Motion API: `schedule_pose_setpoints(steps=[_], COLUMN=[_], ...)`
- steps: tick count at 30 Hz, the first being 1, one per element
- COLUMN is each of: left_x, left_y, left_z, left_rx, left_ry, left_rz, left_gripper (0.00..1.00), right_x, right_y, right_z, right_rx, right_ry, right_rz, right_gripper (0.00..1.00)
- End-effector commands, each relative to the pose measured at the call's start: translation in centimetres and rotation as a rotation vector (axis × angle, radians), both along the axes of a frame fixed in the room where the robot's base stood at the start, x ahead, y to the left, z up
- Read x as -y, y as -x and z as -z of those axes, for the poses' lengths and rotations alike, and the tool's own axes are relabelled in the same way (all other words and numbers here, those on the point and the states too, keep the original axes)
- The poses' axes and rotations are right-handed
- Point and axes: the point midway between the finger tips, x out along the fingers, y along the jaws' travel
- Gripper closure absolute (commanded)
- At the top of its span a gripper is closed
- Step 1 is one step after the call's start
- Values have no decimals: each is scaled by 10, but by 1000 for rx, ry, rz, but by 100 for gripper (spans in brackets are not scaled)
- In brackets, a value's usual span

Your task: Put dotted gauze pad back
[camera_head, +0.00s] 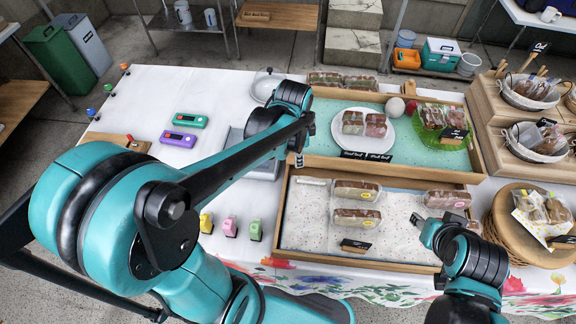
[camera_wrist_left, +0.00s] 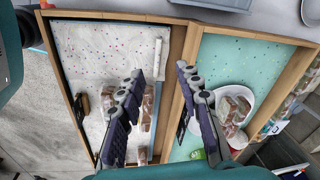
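A white sheet with small coloured dots (camera_head: 310,225) lies flat in the front wooden tray; it also shows in the left wrist view (camera_wrist_left: 100,55). It is the only dotted, pad-like thing I can make out; I cannot tell if it is the gauze pad. A slim white piece (camera_head: 312,181) lies at the tray's back left corner (camera_wrist_left: 157,58). My left gripper (camera_head: 298,160) hangs above the divider between the two trays. Its fingers (camera_wrist_left: 160,72) are apart with nothing between them. My right gripper (camera_head: 418,220) is beside the front tray's right side; its opening is unclear.
Wrapped loaves (camera_head: 357,190) and a small black sign (camera_head: 356,246) sit in the front tray. The green-lined back tray (camera_head: 320,135) holds a white plate (camera_head: 378,145) and a green plate (camera_head: 455,138). Small coloured stampers (camera_head: 230,227) stand left of the trays.

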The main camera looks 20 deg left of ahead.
Motion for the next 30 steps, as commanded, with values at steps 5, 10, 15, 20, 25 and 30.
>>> schedule_pose_setpoints(steps=[5,10,15,20,25,30], left_x=[2,4,5,5,5,5], left_y=[41,74,93,99,99,99], left_z=[-38,-56,-61,-62,-62,-61], left_rx=[170,314,403,433,436,435], left_ry=[78,202,315,364,369,367], left_rz=[-335,-633,-829,-903,-911,-910], left_gripper=[65,65,65,65,65,65], right_x=[0,0,0,0,0,0], right_y=[0,0,0,0,0,0], right_z=[0,0,0,0,0,1], right_rx=[0,0,0,0,0,0], right_ry=[0,0,0,0,0,0], right_rz=[0,0,0,0,0,0], right_gripper=[60,60,60,60,60,60])
